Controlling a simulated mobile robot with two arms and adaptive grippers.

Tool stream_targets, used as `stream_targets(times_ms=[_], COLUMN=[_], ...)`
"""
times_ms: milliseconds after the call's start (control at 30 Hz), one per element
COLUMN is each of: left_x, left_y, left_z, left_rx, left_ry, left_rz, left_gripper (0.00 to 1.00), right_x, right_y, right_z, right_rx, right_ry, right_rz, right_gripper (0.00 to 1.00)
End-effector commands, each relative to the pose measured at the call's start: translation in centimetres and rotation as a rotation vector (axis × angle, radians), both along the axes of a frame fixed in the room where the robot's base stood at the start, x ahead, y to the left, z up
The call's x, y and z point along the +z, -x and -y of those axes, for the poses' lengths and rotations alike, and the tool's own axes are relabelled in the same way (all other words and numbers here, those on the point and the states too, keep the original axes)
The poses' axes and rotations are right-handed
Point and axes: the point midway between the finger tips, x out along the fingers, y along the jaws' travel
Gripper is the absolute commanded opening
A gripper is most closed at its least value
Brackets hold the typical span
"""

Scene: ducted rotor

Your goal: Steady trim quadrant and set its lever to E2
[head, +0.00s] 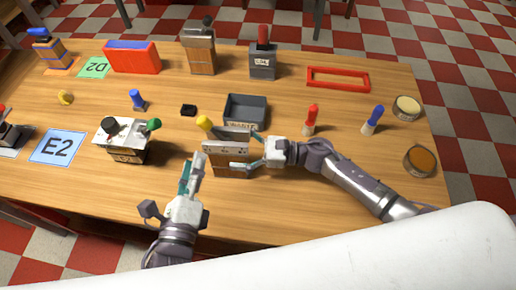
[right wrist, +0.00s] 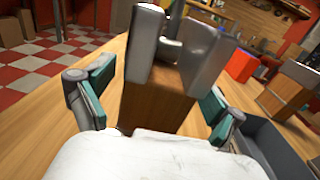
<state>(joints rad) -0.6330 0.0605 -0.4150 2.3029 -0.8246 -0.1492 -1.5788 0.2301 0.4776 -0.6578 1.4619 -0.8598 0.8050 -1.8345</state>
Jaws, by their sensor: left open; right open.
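The trim quadrant looks to be the wooden box (head: 231,160) with a pale metal top and a yellow-knobbed lever (head: 205,122) leaning to the left. Small marks on its top are too small to read. My right gripper (head: 246,161) is open at the box's right side, its fingers spread to either side of it. In the right wrist view the box's wooden face (right wrist: 158,105) and grey metal plates stand between the teal finger pads. My left gripper (head: 192,166) is open and empty, just left of the box.
A box with black and green knobs (head: 126,148) stands left of my left gripper. A dark grey tray (head: 245,111) lies just behind the quadrant. Red and blue-handled pieces (head: 310,120) stand to the right. Bare wood lies at the front right.

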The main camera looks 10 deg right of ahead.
Motion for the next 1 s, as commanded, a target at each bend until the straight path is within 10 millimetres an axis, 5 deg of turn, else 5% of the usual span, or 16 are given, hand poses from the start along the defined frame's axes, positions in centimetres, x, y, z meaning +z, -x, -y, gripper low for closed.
stream_targets(times_ms=[200, 567, 1000], left_x=[0.0, 0.0, 0.0], left_y=[0.0, 0.0, 0.0], left_z=[0.0, 0.0, 0.0], left_rx=[0.000, 0.000, 0.000], left_ry=[0.000, 0.000, 0.000], left_rz=[0.000, 0.000, 0.000], left_gripper=[0.42, 0.42, 0.42], right_x=[0.0, 0.0, 0.0], right_y=[-0.6, -0.7, -0.7], right_z=[-2.1, -2.5, -2.5], right_rx=[0.000, 0.000, -0.001], right_ry=[0.001, 0.001, 0.001], right_rz=[0.000, -0.001, -0.001], right_gripper=[0.93, 0.93, 0.19])
